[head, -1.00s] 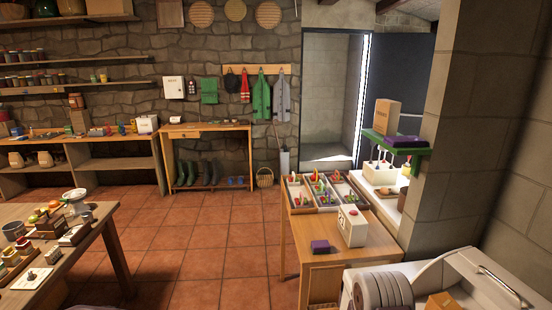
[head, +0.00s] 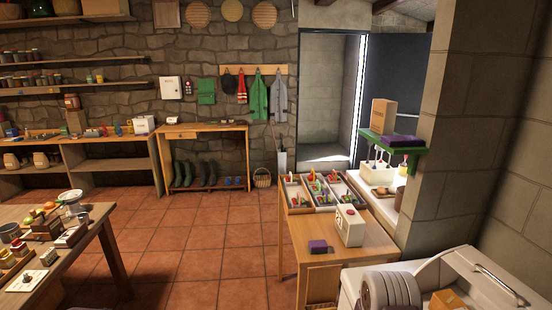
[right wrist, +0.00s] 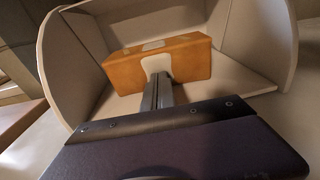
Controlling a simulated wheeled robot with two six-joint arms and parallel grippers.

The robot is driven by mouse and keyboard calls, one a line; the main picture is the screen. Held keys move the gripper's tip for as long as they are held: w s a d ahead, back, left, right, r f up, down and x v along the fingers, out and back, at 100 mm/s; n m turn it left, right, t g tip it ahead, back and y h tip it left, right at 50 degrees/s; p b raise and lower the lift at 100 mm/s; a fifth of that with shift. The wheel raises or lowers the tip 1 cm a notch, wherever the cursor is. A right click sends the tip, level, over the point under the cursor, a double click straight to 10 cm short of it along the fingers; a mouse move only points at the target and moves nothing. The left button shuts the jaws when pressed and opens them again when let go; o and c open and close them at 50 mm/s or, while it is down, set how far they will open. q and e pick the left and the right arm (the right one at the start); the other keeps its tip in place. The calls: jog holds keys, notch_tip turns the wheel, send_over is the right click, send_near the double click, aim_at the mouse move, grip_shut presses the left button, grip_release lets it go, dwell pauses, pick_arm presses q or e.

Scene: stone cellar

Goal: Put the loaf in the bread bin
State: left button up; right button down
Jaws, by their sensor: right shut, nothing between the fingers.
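The loaf (right wrist: 192,58) is an orange-brown block with a pale patch on its near face. In the right wrist view it lies inside the bread bin (right wrist: 268,42), a pale box with an open front and curved side walls. My right gripper (right wrist: 159,82) is shut and empty, its fingers pointing at the pale patch; I cannot tell whether they touch it. In the head view the white bin (head: 460,262) with a metal handle is at the bottom right, cut by the frame edge. Part of the loaf (head: 447,300) shows in it. My left gripper is not in view.
A wooden table (head: 325,267) left of the bin bears a purple block (head: 318,246), a white box (head: 350,228) and sorting trays (head: 320,205). A stone pillar (head: 480,120) rises behind the bin. The tiled floor (head: 205,265) in the middle is clear.

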jog(key=shift+a, duration=0.45)
jog(key=a, duration=0.4)
jog(key=s+a, duration=0.1)
jog(key=a, duration=0.4)
jog(key=s+a, duration=0.1)
jog(key=a, duration=0.3)
jog(key=shift+s+a+p, duration=0.1)
jog(key=shift+a+p, duration=0.15)
jog(key=shift+p, duration=0.1)
jog(key=shift+d, duration=0.1)
